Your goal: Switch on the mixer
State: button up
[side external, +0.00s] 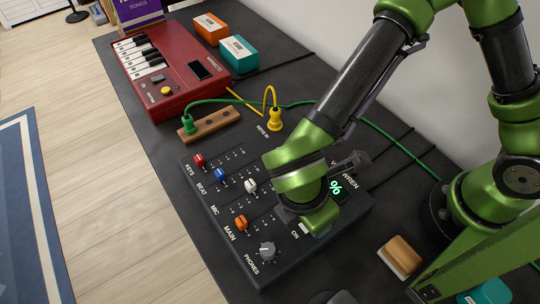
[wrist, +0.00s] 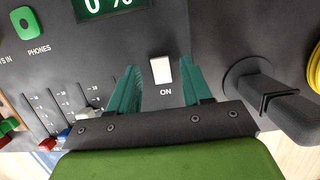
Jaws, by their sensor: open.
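The mixer (side external: 205,178) is a dark slanted panel with coloured faders and a lit display (side external: 335,188). In the wrist view the display (wrist: 112,6) reads 0 % in green. The white rocker switch (wrist: 161,70) sits above the word ON. My gripper (wrist: 160,80) is open, its teal fingers on either side of the switch, with a gap to each. Nothing is held. I cannot tell whether the fingertips touch the panel. In the side view my gripper (side external: 302,222) is over the mixer's lower right, and my wrist hides much of the panel's middle.
A red keyboard (side external: 170,75), a wooden socket block (side external: 210,123) and orange (side external: 210,28) and teal (side external: 238,54) boxes lie beyond the mixer. Green and yellow cables cross the table. A wood-topped block (side external: 400,257) lies right. A dark cylindrical handle (wrist: 280,105) is right of my fingers.

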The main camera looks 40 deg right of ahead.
jog(key=v, duration=1.6)
jog(key=w+d+f+m+t+y, duration=0.1)
jog(key=w+d+m, duration=0.2)
jog(key=d+m, duration=0.3)
jog(key=w+d+f+m+y, duration=0.2)
jog(key=w+d+m, duration=0.1)
jog(key=d+m, duration=0.3)
jog(key=d+r+m+t+y, duration=0.1)
jog(key=d+r+m+t, duration=0.2)
jog(key=d+m, duration=0.2)
jog(key=d+r+m+t+y, duration=0.1)
jog(key=d+m, duration=0.4)
jog(key=d, duration=0.7)
jog(key=shift+w+r+t, duration=0.15)
jog(key=shift+r+t, duration=0.75)
jog(key=shift+t, duration=0.2)
